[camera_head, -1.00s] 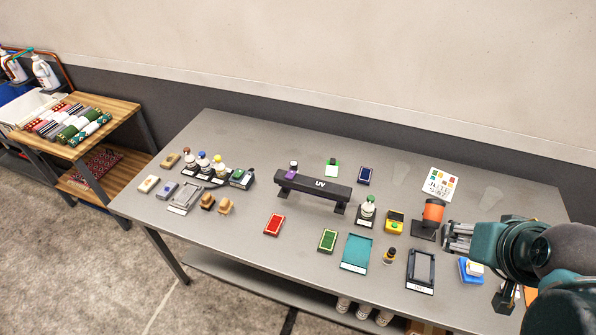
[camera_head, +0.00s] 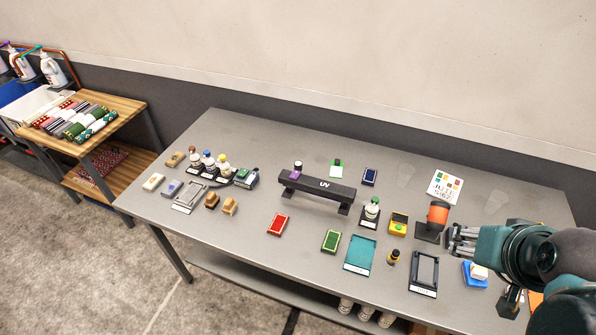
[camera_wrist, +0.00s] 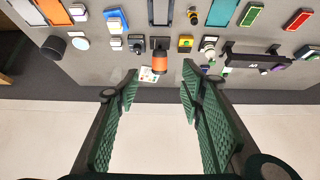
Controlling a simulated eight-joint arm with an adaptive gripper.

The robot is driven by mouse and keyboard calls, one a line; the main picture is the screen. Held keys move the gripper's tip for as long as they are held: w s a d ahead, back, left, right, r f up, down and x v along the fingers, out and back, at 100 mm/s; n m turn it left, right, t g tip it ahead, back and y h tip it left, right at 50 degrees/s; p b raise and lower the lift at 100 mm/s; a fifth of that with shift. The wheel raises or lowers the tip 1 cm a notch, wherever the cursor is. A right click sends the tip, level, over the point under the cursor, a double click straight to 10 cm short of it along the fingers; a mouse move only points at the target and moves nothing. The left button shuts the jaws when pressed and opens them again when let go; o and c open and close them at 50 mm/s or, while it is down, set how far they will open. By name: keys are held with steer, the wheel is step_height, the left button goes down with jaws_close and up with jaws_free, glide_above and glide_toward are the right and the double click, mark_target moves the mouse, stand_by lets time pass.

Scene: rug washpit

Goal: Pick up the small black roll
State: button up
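In the wrist view a short, dark cylinder (camera_wrist: 53,47) stands near the table edge at upper left. It looks like the small black roll, but I cannot be sure. I cannot make it out in the head view, where my arm covers part of the table's right end. My gripper (camera_head: 453,240) is over the right part of the table, beside an orange cylinder (camera_head: 437,213) on a black stand. In the wrist view my gripper (camera_wrist: 160,72) has its two green pads wide apart with nothing held between them.
The grey table (camera_head: 240,128) holds a black UV bar (camera_head: 318,188), a teal tray (camera_head: 361,252), a black frame (camera_head: 424,270), ink pads and several bottles. A wooden cart (camera_head: 132,109) with several patterned rolls (camera_head: 75,126) stands at left. The table's back left is clear.

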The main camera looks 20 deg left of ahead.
steer(key=w+a+f+m+g+y+b, duration=0.25)
steer(key=w+a+m+g+y, duration=0.4)
steer(key=w+a, duration=2.1)
steer(key=w+a+f+m+g+y, duration=0.2)
steer(key=w+a+f+m+y, duration=0.25)
steer(key=w+a+f, duration=0.65)
steer(key=a+f+m+g, duration=0.1)
steer(key=a+f, duration=0.1)
steer(key=f, duration=0.3)
steer(key=w+a+f+g+y, duration=0.1)
steer(key=a+f, duration=0.2)
steer(key=f, duration=0.2)
steer(key=a+f+m+g, duration=0.1)
steer(key=a+f, duration=0.2)
steer(key=f, duration=0.2)
steer(key=shift+w+a+f+m+g+y+b, duration=0.15)
steer(key=shift+w+a+m+g+y+b, duration=0.15)
steer(key=shift+b, duration=0.1)
steer(key=shift+f, duration=0.3)
steer(key=shift+a, duration=0.1)
